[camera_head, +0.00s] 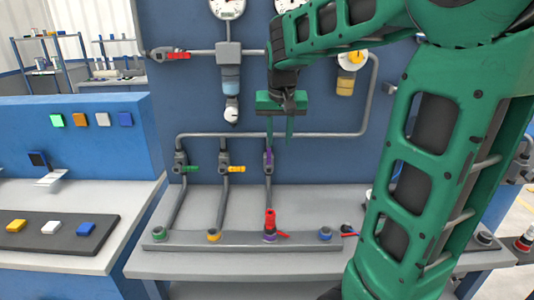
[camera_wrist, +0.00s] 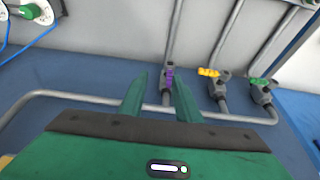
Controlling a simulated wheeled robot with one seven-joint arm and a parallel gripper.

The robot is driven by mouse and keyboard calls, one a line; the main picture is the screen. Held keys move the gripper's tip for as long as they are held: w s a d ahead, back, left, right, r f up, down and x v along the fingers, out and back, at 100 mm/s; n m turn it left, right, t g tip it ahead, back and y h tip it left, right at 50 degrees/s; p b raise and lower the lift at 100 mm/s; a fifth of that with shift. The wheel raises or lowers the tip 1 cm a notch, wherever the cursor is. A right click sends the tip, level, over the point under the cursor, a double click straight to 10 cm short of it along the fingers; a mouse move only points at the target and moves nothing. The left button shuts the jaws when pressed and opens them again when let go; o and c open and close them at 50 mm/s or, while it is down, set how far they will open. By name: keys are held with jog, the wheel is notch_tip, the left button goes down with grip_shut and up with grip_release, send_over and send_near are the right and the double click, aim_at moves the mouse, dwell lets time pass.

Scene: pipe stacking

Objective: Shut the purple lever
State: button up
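The purple lever (camera_head: 268,158) is on a grey valve on the third pipe of the back panel. It points along its upright pipe. It also shows in the wrist view (camera_wrist: 169,78), between my fingertips and closer to the right one. My gripper (camera_head: 279,139) is in front of the panel, with its fingers pointing down just above the lever. In the wrist view my gripper (camera_wrist: 160,80) has its two green fingers apart with nothing held. I cannot tell whether a finger touches the lever.
A green lever (camera_head: 193,169) and a yellow lever (camera_head: 236,169) sit crosswise on neighbouring pipes to the left. A horizontal pipe (camera_head: 320,134) runs above the valves. A red valve (camera_head: 270,222) stands on the bench rail (camera_head: 180,242). Gauges hang above.

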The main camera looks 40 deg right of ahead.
aim_at(268, 150)
jog(key=w+f, duration=0.2)
jog(key=f, duration=0.1)
jog(key=w+d+f, duration=0.1)
jog(key=w+f, duration=0.1)
jog(key=w, duration=0.1)
jog(key=w+f, duration=0.2)
jog(key=f, duration=0.1)
jog(key=shift+w+d+f, duration=0.35)
jog(key=shift+d, duration=0.05)
jog(key=shift+c, duration=0.2)
grip_shut()
